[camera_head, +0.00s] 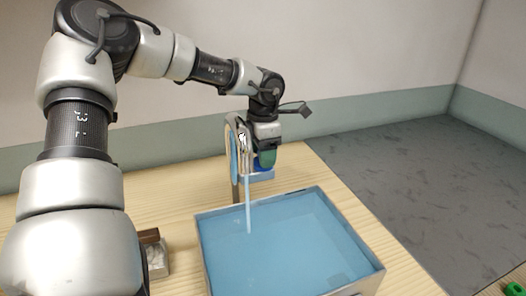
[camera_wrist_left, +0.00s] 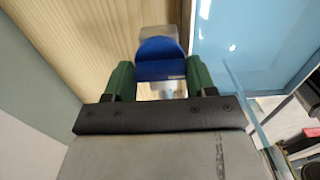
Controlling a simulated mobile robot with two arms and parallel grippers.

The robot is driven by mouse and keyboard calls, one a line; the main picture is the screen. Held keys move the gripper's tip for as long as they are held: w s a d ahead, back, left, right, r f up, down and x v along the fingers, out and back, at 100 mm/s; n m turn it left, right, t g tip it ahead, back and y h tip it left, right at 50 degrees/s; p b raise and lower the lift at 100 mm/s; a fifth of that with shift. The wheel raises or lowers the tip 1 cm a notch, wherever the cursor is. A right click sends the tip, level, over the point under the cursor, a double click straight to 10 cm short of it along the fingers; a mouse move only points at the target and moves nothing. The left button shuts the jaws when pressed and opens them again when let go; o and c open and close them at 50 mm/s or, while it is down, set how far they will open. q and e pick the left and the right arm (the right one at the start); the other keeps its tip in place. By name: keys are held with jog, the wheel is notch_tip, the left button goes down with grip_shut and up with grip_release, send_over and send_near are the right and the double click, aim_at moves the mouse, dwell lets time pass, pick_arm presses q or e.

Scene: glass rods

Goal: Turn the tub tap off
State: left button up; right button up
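The tub (camera_head: 201,250) is a grey-rimmed box full of blue water on the wooden surface. The tap (camera_head: 235,185) stands at its back left edge, and a pale stream of water (camera_head: 249,212) runs from it into the tub. My left gripper (camera_head: 264,158) is at the tap, pointing down. In the left wrist view, the green fingers of my left gripper (camera_wrist_left: 160,76) lie flush on both sides of the blue tap handle (camera_wrist_left: 160,58). The handle fills the gap between them. The gripper partly hides the tap. My right gripper is not in view.
A small brown and grey object (camera_head: 156,255) sits left of the tub, beside my left arm. A green object (camera_head: 514,289) shows at the lower right corner. The wall is close behind the tap, and grey floor lies open on the right.

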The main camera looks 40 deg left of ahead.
pick_arm(q)
jog(key=shift+c, duration=1.3)
